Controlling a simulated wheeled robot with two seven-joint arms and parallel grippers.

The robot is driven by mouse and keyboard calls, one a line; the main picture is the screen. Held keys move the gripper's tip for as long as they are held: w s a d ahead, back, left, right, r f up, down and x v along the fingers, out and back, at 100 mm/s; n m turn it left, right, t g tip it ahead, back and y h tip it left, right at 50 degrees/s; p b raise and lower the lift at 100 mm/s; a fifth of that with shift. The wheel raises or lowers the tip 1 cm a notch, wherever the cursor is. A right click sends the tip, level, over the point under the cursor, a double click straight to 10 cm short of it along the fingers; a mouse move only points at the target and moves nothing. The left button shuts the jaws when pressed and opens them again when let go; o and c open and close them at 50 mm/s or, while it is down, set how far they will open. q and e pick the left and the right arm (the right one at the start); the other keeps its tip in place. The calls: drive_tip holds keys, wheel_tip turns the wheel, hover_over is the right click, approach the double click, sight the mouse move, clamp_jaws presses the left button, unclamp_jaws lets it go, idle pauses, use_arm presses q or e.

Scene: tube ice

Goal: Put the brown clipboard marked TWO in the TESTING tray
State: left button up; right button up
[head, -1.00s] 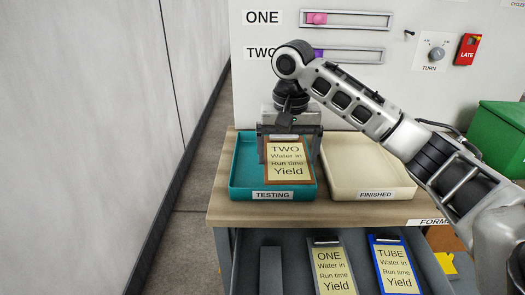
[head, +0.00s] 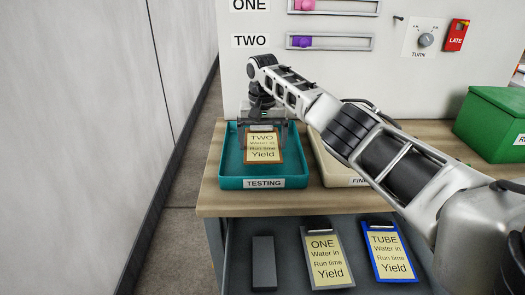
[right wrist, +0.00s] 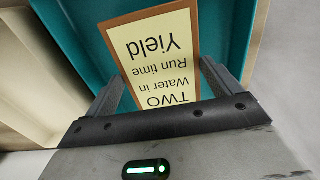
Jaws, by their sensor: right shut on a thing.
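The brown clipboard (head: 263,158) with a yellow sheet marked TWO is over the teal TESTING tray (head: 238,183), within its outline in the head view. My right gripper (head: 264,138) is shut on the clipboard's top end. The clipboard also shows between the fingers in the right wrist view (right wrist: 158,62), with the teal tray behind it. I cannot tell whether the clipboard touches the tray floor. My left gripper is not in view.
The cream FINISHED tray (head: 330,172) stands right of the teal tray, partly hidden by my right arm. Below, an open drawer holds a grey ONE clipboard (head: 326,262), a blue TUBE clipboard (head: 388,255) and a dark grey block (head: 264,262). A green box (head: 490,125) stands at the right.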

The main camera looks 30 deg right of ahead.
sight(262, 147)
drive_tip(key=shift+w+d+f, duration=0.1)
drive_tip(key=shift+w+f, duration=0.15)
drive_tip(key=shift+f, duration=1.6)
drive_tip(key=shift+f, duration=0.1)
drive_tip(key=o, duration=0.7)
drive_tip(key=shift+o, duration=0.2)
wheel_tip(262, 147, up, 12)
